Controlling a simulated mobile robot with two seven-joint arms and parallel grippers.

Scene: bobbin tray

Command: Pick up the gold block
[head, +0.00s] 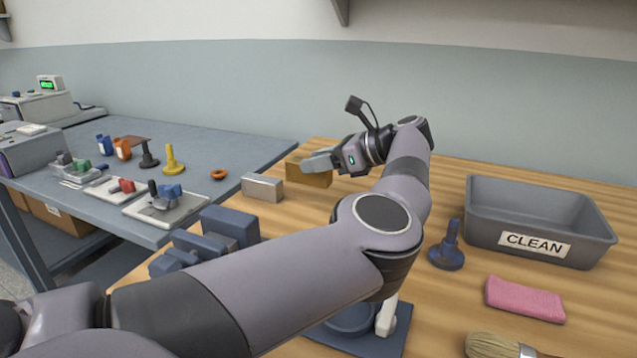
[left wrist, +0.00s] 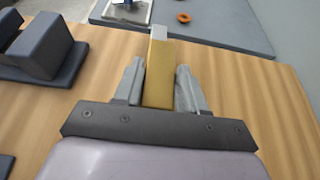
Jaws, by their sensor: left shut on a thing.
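The gold block (head: 308,175) is near the far left part of the wooden table in the head view. My left gripper (head: 322,160) is shut on it, with one finger showing along its near side. In the left wrist view the gold block (left wrist: 159,75) stands between the two fingers of my left gripper (left wrist: 160,88). Whether the block touches the table is hard to tell. A silver block (head: 262,187) stands just left of the gold block, and its end shows beyond it in the left wrist view (left wrist: 158,33). My right gripper is not in view.
A grey bin marked CLEAN (head: 540,245), a blue peg-like piece (head: 447,247), a pink cloth (head: 524,299) and a brush (head: 492,346) are on the right. A dark blue vise-like fixture (head: 225,228) stands at the left edge. A grey-blue bench (head: 225,160) with small parts adjoins behind.

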